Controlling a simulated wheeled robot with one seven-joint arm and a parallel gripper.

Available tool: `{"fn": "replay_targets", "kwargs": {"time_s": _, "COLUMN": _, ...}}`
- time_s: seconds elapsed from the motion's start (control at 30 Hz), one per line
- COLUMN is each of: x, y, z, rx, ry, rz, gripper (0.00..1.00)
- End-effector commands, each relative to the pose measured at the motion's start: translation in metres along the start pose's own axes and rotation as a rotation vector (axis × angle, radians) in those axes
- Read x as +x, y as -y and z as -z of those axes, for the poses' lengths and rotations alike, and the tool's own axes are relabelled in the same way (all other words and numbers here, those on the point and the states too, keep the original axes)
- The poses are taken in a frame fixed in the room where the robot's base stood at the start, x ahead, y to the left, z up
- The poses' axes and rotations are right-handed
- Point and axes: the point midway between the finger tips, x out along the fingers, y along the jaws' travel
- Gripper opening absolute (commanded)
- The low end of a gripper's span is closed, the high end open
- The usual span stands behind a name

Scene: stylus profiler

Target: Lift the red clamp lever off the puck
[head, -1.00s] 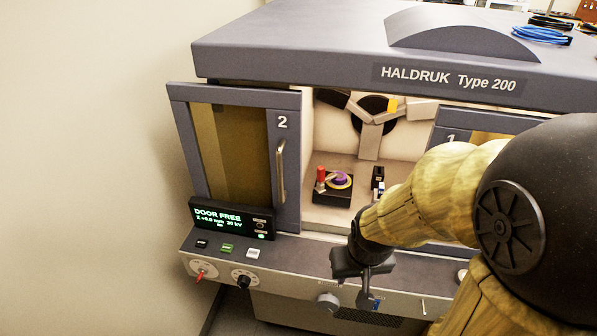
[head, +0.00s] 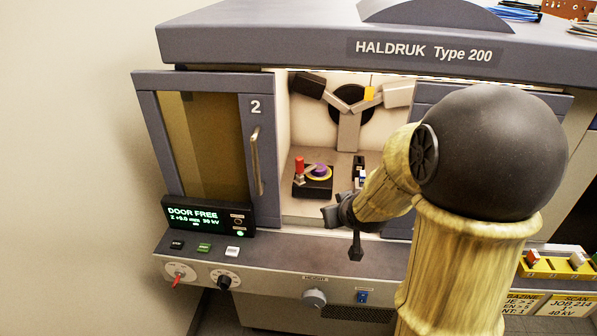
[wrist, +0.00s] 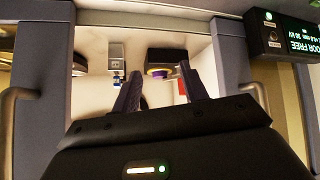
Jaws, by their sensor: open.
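The red clamp lever (head: 299,165) stands upright at the left of a black block (head: 313,189) inside the open chamber. Beside it on the block is the purple puck (head: 319,170) with a yellow ring. Whether the lever's arm lies across the puck is too small to tell. My gripper (head: 343,232) is open and empty at the chamber's front opening, in front of the block, lower and to its right. In the wrist view, the puck (wrist: 158,72) shows between my open fingers. A red patch of the lever (wrist: 182,87) shows partly behind one finger.
Door 2 (head: 247,150) with its handle borders the opening at left. My arm covers much of the right side. A small dark fixture (head: 358,168) stands right of the block. A three-armed part (head: 349,125) hangs on the back wall. The display (head: 207,216) reads DOOR FREE.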

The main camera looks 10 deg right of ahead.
Motion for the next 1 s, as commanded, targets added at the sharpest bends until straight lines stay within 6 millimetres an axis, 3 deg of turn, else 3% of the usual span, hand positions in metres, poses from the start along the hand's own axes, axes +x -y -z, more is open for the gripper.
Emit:
{"fn": "replay_targets", "kwargs": {"time_s": 0.03, "x": 0.022, "y": -0.007, "z": 0.001, "rx": -0.011, "ry": -0.07, "rz": 0.009, "gripper": 0.44}}
{"fn": "replay_targets", "kwargs": {"time_s": 0.1, "x": 0.039, "y": -0.015, "z": 0.015, "rx": -0.03, "ry": -0.18, "rz": 0.034, "gripper": 0.44}}
{"fn": "replay_targets", "kwargs": {"time_s": 0.33, "x": 0.075, "y": -0.028, "z": 0.046, "rx": -0.084, "ry": -0.524, "rz": 0.184, "gripper": 0.44}}
{"fn": "replay_targets", "kwargs": {"time_s": 0.6, "x": 0.074, "y": -0.034, "z": 0.053, "rx": -0.107, "ry": -0.79, "rz": 0.375, "gripper": 0.44}}
{"fn": "replay_targets", "kwargs": {"time_s": 1.0, "x": 0.07, "y": -0.033, "z": 0.056, "rx": -0.111, "ry": -0.815, "rz": 0.398, "gripper": 0.44}}
